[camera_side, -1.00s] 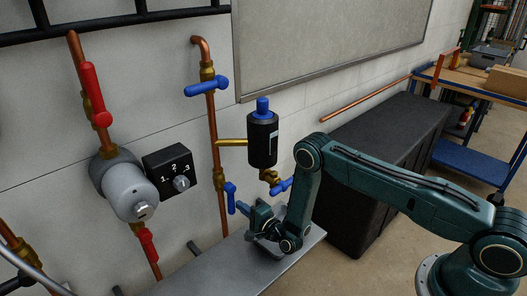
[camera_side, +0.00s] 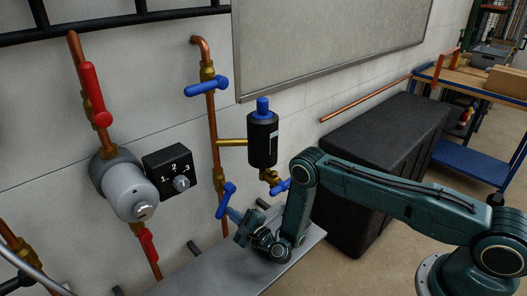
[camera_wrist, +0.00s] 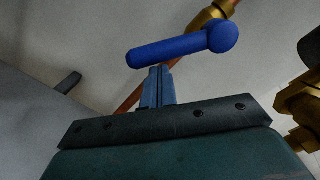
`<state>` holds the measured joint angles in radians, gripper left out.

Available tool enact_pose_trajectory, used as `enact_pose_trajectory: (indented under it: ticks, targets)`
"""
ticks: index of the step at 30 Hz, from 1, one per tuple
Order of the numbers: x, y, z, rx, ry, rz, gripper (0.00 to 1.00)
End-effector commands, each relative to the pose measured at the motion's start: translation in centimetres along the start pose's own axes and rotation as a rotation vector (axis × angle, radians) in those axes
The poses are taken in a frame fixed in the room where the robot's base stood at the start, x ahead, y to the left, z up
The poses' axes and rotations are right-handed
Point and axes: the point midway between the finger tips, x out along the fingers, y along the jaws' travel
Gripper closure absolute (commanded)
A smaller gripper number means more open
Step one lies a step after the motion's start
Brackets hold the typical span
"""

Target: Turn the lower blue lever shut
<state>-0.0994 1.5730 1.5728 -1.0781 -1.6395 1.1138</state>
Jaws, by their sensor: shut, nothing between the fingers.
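The lower blue lever (camera_side: 226,201) sits on a brass valve low on the copper pipe in the side view, tilted with its free end down and to the left. It also shows in the wrist view (camera_wrist: 182,47), lying across the pipe at a slant. My gripper (camera_side: 235,216) is shut and empty, its fingertips at the lever's lower part. In the wrist view the closed fingers (camera_wrist: 157,75) reach up to the lever's underside, and I cannot tell for certain if they touch it.
The upper blue lever (camera_side: 206,86) lies crosswise on the same pipe. A black cylinder (camera_side: 262,138) with a blue cap and a small blue side lever (camera_side: 280,186) stands just right. A grey shelf (camera_side: 205,276) lies below. Red levers and a grey pump (camera_side: 130,190) are at left.

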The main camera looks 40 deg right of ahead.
Motion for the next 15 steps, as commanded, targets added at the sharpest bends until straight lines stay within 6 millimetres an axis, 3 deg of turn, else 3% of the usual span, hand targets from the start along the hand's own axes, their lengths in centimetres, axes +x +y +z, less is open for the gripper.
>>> enact_pose_trajectory:
  ticks: [15]
  targets:
    - [0.1, 0.5, 2.7, 0.335, -0.004, -0.015, 1.00]
